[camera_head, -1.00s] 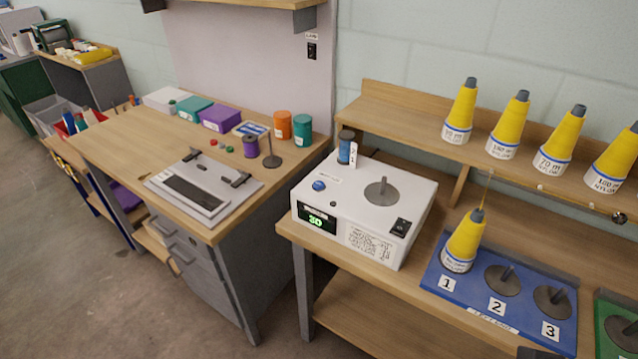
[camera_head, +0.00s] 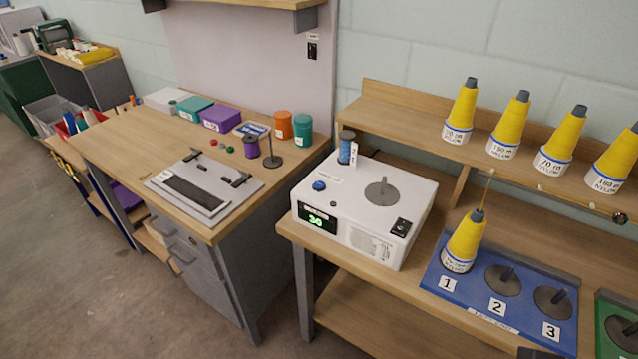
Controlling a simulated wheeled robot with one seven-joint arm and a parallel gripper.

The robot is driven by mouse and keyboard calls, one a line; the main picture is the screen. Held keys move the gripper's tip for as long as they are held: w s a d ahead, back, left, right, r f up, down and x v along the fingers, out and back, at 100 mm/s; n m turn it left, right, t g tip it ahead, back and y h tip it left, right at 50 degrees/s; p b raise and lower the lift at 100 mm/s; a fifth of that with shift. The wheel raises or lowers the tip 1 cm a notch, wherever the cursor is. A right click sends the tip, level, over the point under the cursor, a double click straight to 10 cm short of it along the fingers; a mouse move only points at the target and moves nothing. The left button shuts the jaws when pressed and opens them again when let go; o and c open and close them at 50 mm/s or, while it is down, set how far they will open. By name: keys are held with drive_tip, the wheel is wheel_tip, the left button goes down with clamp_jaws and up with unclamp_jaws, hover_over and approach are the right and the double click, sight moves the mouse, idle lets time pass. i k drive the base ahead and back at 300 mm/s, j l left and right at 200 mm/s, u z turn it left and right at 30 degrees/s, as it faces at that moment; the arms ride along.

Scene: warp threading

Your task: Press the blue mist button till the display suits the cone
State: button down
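The blue mist button (camera_head: 319,186) sits on the top left of a white box-shaped machine (camera_head: 345,205). The machine's display (camera_head: 318,219) on its front face glows green and seems to read 30. A yellow cone (camera_head: 465,240) with a grey tip and a white label stands at position 1 on the blue tray (camera_head: 437,272); its label is too small to read surely. A thread rises from its tip. My gripper is not in view, and nothing touches the button.
Several labelled yellow cones (camera_head: 507,124) stand on the wooden shelf (camera_head: 400,118). Tray positions 2 and 3 hold bare spindles. A second workbench (camera_head: 115,170) is at left.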

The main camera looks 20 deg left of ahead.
sight(318, 185)
drive_tip(key=i+j+u, duration=0.1)
drive_tip(key=j, duration=0.3)
drive_tip(key=i+j+u, duration=0.1)
drive_tip(key=j, duration=0.3)
drive_tip(key=i+j+u, duration=0.1)
drive_tip(key=j, duration=0.3)
drive_tip(key=i+j+u, duration=0.15)
drive_tip(key=j, duration=0.2)
drive_tip(key=i+j+u, duration=0.1)
drive_tip(key=j, duration=0.25)
drive_tip(key=i+j+u, duration=0.1)
drive_tip(key=j, duration=0.25)
drive_tip(key=i, duration=0.1)
